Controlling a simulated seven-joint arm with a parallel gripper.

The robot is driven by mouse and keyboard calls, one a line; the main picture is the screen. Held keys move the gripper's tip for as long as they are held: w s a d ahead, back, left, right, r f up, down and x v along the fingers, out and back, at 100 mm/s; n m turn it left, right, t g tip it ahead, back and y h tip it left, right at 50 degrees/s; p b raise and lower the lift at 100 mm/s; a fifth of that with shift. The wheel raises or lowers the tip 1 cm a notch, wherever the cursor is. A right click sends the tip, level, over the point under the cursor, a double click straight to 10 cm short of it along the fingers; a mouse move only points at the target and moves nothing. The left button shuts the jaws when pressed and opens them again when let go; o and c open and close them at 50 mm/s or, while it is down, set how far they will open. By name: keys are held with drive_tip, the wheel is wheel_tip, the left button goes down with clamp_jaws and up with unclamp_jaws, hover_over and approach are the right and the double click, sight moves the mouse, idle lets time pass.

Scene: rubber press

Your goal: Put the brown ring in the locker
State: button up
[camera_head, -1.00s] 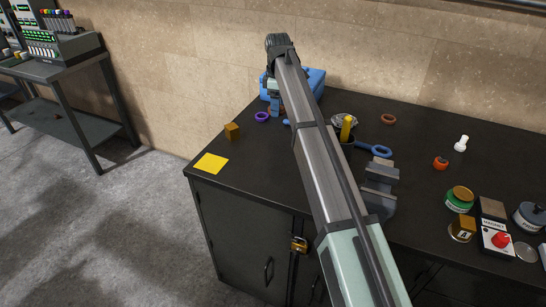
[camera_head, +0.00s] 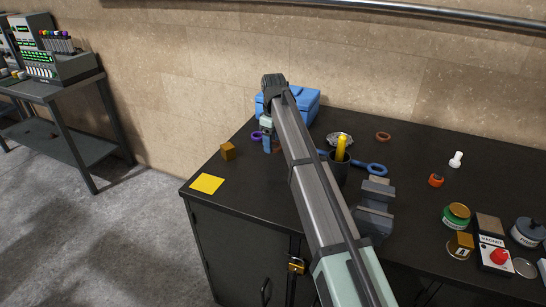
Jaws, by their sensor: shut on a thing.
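My gripper (camera_head: 267,141) is at the far left of the bench, in front of a blue box. It is small in the view and partly covered by my arm. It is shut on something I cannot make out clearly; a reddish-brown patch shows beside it. A brown ring (camera_head: 383,137) lies flat at the back of the bench, right of my arm and apart from my gripper. The black cabinet (camera_head: 235,250) under the bench has closed doors and a brass padlock (camera_head: 296,265). I cannot tell whether this is the locker.
A purple ring (camera_head: 256,136) lies just left of my gripper. The blue box (camera_head: 300,103) stands behind it. A wooden cube (camera_head: 228,151) and yellow square (camera_head: 207,184) are at left. A cup (camera_head: 340,167), blue-ringed tool (camera_head: 377,169) and vise (camera_head: 375,205) stand right of my arm.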

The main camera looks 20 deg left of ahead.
sight(274, 161)
drive_tip(key=shift+f, duration=2.7)
drive_tip(key=shift+f, duration=0.15)
drive_tip(key=o, duration=1)
wheel_tip(274, 161, up, 12)
drive_tip(key=shift+r, duration=0.15)
